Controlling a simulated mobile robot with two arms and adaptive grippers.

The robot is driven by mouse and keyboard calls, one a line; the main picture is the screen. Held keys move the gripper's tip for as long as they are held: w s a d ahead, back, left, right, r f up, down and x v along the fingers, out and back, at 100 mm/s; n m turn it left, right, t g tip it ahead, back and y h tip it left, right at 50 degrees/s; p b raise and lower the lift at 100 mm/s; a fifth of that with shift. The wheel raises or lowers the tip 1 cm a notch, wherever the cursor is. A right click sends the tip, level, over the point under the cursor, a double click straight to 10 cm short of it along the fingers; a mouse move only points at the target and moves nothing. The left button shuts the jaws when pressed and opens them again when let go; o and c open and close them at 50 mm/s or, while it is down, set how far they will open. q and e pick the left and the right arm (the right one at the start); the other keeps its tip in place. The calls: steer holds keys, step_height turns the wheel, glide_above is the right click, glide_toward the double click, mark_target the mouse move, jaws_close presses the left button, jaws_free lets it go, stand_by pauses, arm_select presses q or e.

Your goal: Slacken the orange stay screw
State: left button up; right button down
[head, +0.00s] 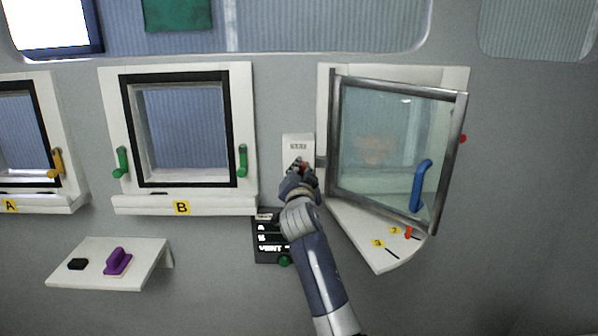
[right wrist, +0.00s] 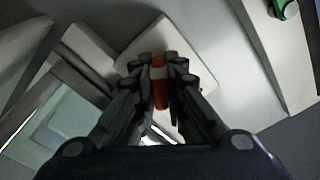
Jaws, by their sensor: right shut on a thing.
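The orange stay screw (right wrist: 159,88) shows in the right wrist view as an orange-red piece with a pale band, between my right fingertips. In the head view, my right gripper (head: 299,168) is at the lower part of a small white box (head: 298,143) on the wall, whose small label seems to read STAY. The gripper is shut on the orange-red piece and hides most of it. In the right wrist view, my right gripper (right wrist: 159,75) has a finger on each side of it, against the white plate. My left gripper is not in view.
Right of the gripper, a framed glass pane (head: 385,150) with a blue handle (head: 420,186) stands swung out over a white shelf marked 2 and 3, with a small orange peg (head: 411,233). Window B (head: 182,130) is left. A dark panel (head: 268,240) hangs below.

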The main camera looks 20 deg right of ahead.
steer(key=n+p, duration=0.1)
steer(key=n, duration=0.5)
steer(key=shift+f+p, duration=0.1)
steer(key=shift+p, duration=0.2)
steer(key=n+p, duration=0.2)
steer(key=n, duration=0.4)
steer(key=shift+n, duration=0.4)
steer(key=n+p, duration=0.3)
steer(key=n, duration=0.3)
steer(key=n+p, duration=0.2)
steer(key=n, duration=0.3)
steer(key=shift+f+n+p, duration=0.1)
steer(key=shift+n+p, duration=0.25)
steer(key=shift+n, duration=0.05)
steer(key=c, duration=1.6)
jaws_free()
steer(key=shift+c, duration=0.2)
